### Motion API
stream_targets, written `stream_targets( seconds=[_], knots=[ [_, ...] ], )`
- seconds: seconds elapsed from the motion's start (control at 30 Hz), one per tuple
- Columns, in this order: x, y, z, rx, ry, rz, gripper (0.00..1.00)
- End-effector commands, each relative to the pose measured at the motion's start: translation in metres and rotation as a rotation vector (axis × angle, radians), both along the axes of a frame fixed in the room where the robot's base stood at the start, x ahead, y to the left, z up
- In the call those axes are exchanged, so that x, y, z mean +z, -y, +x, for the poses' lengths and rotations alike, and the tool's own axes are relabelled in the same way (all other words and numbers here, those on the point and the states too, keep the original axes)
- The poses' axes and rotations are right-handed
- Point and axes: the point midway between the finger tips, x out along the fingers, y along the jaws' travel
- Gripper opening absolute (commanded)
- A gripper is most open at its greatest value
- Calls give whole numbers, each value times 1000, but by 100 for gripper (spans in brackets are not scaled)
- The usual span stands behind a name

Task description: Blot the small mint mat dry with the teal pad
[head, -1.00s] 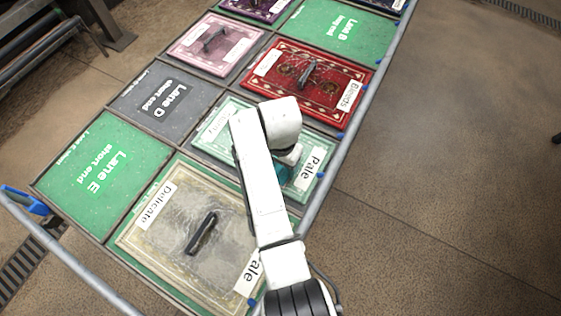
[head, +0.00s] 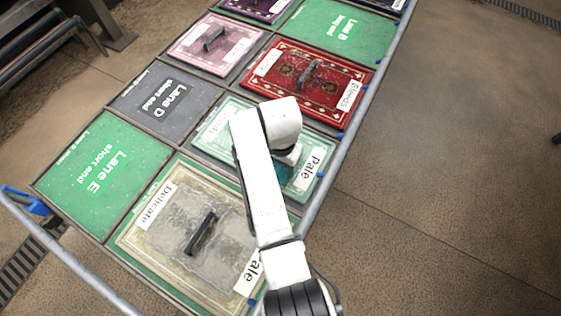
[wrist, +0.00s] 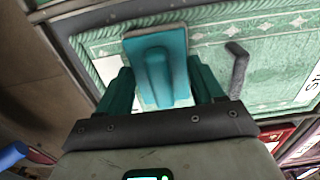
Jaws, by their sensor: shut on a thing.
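In the wrist view the mint mat (wrist: 275,52) fills the upper part, with a pale patterned border and a dark handle-like bar (wrist: 237,68). My gripper (wrist: 160,85) is shut on the teal pad (wrist: 157,62), which is over the mat near its edge. I cannot tell whether the pad touches the mat.
A grey-beige mat labelled "Delicate" (head: 170,232) lies nearer, with a dark bar on it. A red mat (head: 340,92) and a pink mat (head: 196,56) lie beyond. A metal rail (head: 352,142) runs along the table's right edge. Open floor (head: 450,190) is to the right.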

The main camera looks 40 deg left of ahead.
Motion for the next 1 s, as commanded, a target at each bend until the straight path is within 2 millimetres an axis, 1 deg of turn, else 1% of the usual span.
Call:
stream_targets(
  seconds=[0.03,0.27,0.37,0.53,0.7,0.8,1.0],
  knots=[
    [-2,1,-1,0,-3,-3,28],
    [-1,1,-1,0,-3,-3,28],
    [5,1,-1,0,-3,-3,28],
    [25,1,-1,0,-1,-2,28],
    [41,0,0,0,0,0,28],
    [45,0,0,0,-1,-1,28],
    [44,1,0,0,-1,-1,28]
  ],
)
